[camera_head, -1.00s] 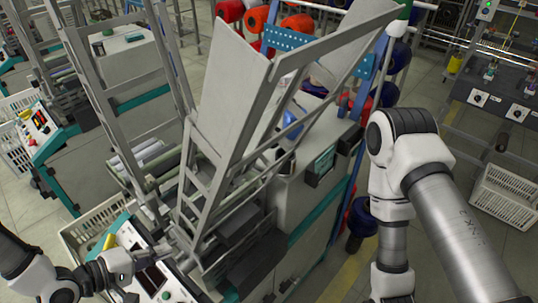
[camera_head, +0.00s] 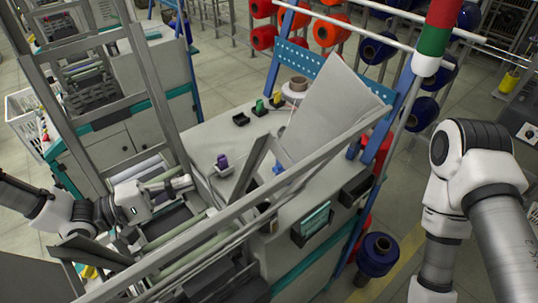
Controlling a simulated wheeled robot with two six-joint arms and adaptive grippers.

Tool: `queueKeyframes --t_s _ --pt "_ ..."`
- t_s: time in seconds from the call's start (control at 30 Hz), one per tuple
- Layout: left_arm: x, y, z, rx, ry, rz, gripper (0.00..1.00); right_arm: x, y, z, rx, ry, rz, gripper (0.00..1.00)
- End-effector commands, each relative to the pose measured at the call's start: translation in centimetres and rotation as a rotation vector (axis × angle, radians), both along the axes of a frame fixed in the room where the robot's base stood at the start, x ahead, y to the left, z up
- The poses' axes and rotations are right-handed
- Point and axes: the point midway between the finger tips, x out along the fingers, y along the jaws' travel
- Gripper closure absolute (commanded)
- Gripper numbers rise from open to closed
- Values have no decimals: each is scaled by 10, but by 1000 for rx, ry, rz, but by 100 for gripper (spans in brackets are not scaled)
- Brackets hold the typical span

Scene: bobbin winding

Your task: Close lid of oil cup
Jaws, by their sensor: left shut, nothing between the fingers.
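My left gripper (camera_head: 184,184) reaches in from the left, shut and empty, over the rollers of the winding machine, behind its slanted metal frame (camera_head: 232,214). I cannot pick out the oil cup or its lid with certainty. Small items stand on the machine's pale top (camera_head: 205,140): a purple piece in a pale holder (camera_head: 223,165), a small black square holder (camera_head: 241,119), and a green piece (camera_head: 260,107). The left gripper is apart from these, to the left of the purple piece. My right arm shows at the right edge, but its gripper is out of view.
A blue perforated rail (camera_head: 309,60) and a rack with red and blue spools (camera_head: 376,49) stand behind the machine. A grey panel (camera_head: 325,110) leans over its top. A dark blue spool (camera_head: 377,254) stands lower right.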

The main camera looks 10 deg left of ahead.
Motion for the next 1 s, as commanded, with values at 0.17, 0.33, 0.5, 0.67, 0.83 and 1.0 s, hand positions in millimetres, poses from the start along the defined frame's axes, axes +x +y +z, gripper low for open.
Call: queueKeyframes --t_s 0.17,0.33,0.5,0.67,0.83,1.0 --pt "2 -4 2 -5 -6 -5 100 0 0 -1 0 1 1 60" --pt "12 -22 1 -1 -3 -8 100 -1 0 -5 0 2 2 60" --pt "27 -47 3 0 -5 -9 100 0 0 -2 0 1 1 60" --pt "43 -72 6 0 -5 -8 100 0 0 4 0 1 1 60" --pt "40 -97 12 -5 -1 -5 100 0 0 16 0 1 1 60" --pt "27 -110 14 -5 -4 -3 100 0 0 21 0 1 1 60"
